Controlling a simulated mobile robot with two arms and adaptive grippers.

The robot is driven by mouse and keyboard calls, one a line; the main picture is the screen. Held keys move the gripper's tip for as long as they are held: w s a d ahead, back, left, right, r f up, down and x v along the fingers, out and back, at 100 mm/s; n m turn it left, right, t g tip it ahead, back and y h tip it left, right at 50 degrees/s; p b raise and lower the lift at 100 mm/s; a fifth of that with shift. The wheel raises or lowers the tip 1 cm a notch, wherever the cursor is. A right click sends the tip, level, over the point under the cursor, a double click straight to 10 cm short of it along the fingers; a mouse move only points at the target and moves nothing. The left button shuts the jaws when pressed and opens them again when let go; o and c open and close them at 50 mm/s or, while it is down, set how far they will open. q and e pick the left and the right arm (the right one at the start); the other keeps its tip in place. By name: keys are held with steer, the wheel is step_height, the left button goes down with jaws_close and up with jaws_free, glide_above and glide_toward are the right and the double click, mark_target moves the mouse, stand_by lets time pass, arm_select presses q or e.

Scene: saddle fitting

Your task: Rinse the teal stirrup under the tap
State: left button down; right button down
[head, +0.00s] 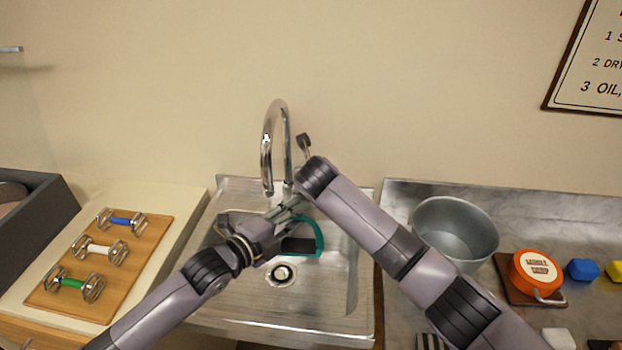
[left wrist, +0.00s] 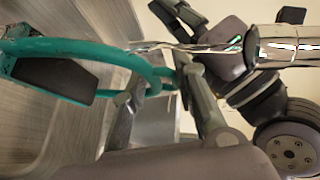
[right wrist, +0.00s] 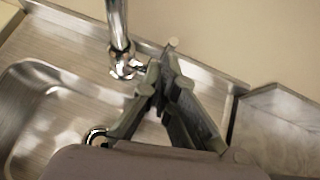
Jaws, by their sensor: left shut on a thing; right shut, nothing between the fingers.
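The teal stirrup (head: 319,236), with a dark tread, is held over the sink basin, below and right of the tap spout (head: 266,155). My left gripper (head: 266,230) is shut on its teal loop, which passes between the fingers in the left wrist view (left wrist: 158,86). There a clear, glinting streak like running water leaves the spout (left wrist: 285,45) towards the stirrup. My right gripper (right wrist: 164,62) is shut and empty, close to the tap base (right wrist: 125,66). In the head view its fingers are hard to separate from the left gripper. The tap lever (head: 304,142) stands behind my right arm.
The steel sink (head: 335,325) has a drain (head: 282,274) below the stirrup. A board (head: 100,307) with several coloured-grip metal pieces lies left. A grey bucket (head: 455,230) and an orange tin (head: 535,271) stand on the right counter. My arms nearly meet at the tap.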

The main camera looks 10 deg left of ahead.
arm_select(q)
steer(key=shift+s+r, duration=0.2)
steer(key=shift+s, duration=0.05)
arm_select(e)
steer(key=shift+w+r, duration=0.7)
steer(key=shift+w, duration=0.35)
steer(key=shift+r, duration=0.2)
arm_select(q)
steer(key=shift+w, duration=0.1)
steer(key=shift+w+f, duration=0.15)
steer(key=shift+w, duration=0.05)
arm_select(e)
steer(key=v, duration=0.9)
steer(key=shift+r, duration=0.2)
steer(key=shift+s+d, duration=0.1)
